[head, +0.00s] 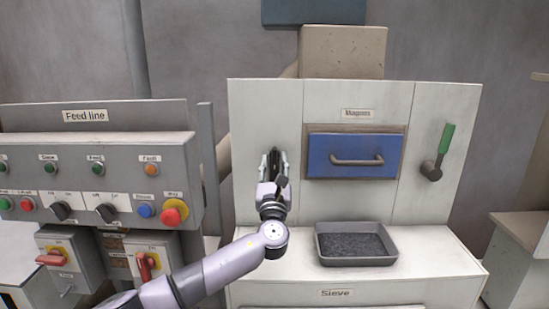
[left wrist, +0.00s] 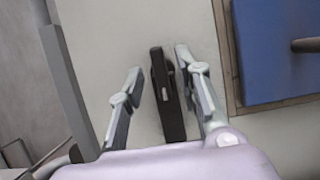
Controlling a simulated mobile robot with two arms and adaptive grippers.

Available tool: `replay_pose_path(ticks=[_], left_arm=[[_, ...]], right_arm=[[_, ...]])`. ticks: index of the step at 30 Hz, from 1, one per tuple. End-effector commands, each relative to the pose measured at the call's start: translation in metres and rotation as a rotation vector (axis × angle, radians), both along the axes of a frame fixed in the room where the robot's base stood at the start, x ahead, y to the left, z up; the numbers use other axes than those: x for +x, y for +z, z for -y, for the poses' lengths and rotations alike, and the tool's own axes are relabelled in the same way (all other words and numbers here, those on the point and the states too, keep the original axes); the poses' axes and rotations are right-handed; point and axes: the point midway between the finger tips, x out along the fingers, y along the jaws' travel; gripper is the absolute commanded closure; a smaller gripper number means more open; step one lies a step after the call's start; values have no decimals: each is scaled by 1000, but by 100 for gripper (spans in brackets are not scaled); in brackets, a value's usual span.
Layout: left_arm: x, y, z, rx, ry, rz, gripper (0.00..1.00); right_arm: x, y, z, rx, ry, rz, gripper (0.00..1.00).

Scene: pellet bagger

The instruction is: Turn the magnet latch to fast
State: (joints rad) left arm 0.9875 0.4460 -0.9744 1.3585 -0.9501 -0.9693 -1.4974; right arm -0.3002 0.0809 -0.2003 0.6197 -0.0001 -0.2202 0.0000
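The magnet drawer is a blue front (head: 336,158) with a grey bar handle, under a label reading "Magnet" in the head view; its edge shows at the right of the left wrist view (left wrist: 278,50). A black latch handle (left wrist: 168,95) with a small pale mark stands on the pale panel left of the drawer. My left gripper (head: 272,158) is in front of that panel. In the left wrist view its fingers (left wrist: 160,62) are apart, one on each side of the black handle, with gaps showing. In the head view the gripper mostly hides the handle. My right gripper is not in view.
A lever with a green grip (head: 446,139) is on the panel right of the drawer. A grey tray of dark pellets (head: 322,243) sits on the ledge below. The feed line control panel (head: 85,140), with buttons and knobs, stands at the left.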

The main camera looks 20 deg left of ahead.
Motion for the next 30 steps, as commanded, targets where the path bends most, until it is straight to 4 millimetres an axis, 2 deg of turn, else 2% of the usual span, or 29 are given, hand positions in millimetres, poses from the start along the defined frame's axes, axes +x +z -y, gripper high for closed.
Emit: replay_pose_path(ticks=[6,14,28,30], left_arm=[[13,6,-4,0,0,0,68],[14,5,-4,0,-1,-1,68],[14,5,-5,0,2,-1,98],[14,5,-5,0,2,-1,100]], right_arm=[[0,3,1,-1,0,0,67],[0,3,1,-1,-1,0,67],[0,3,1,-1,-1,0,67],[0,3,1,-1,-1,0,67]])
